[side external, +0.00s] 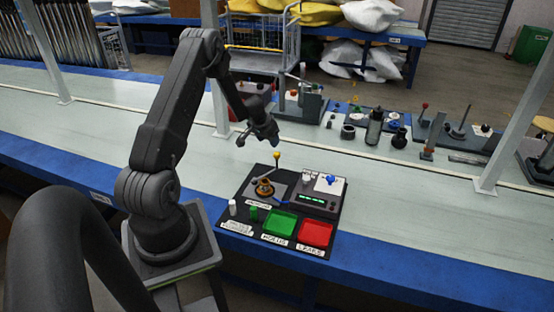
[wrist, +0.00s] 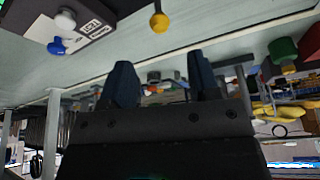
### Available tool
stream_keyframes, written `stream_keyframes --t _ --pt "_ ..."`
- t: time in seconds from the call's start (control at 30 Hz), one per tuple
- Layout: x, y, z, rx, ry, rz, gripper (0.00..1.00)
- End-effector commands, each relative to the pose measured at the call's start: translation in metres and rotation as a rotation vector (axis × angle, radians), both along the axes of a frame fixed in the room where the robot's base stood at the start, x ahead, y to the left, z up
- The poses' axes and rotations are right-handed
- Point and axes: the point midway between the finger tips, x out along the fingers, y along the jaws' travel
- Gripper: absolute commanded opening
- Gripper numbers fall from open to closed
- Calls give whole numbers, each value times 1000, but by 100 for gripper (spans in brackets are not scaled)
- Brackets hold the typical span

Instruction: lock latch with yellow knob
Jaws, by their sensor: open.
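The yellow knob (side external: 277,155) tops a thin upright lever on the latch fixture, at the back of the dark board. A brass-coloured round part (side external: 264,188) sits in the fixture below it. My gripper (side external: 258,138) is open and empty, up and to the left of the knob and apart from it. In the wrist view the yellow knob (wrist: 159,22) shows at the top, beyond the gap between my two dark fingers (wrist: 162,74). The fixture itself is mostly out of that view.
A grey device (side external: 316,202) with a green display and a blue knob (side external: 331,179) stands right of the fixture. A green tray (side external: 279,224), a red tray (side external: 316,233), a white cylinder (side external: 232,207) and a green cylinder (side external: 254,213) are in front. Other fixtures stand behind on the bench.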

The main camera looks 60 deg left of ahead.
Motion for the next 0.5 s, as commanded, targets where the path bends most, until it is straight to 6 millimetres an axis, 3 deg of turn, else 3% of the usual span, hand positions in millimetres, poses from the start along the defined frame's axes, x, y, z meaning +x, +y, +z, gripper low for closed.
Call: stream_keyframes --t 0.5 --pt "32 14 -88 -1 3 -2 56"
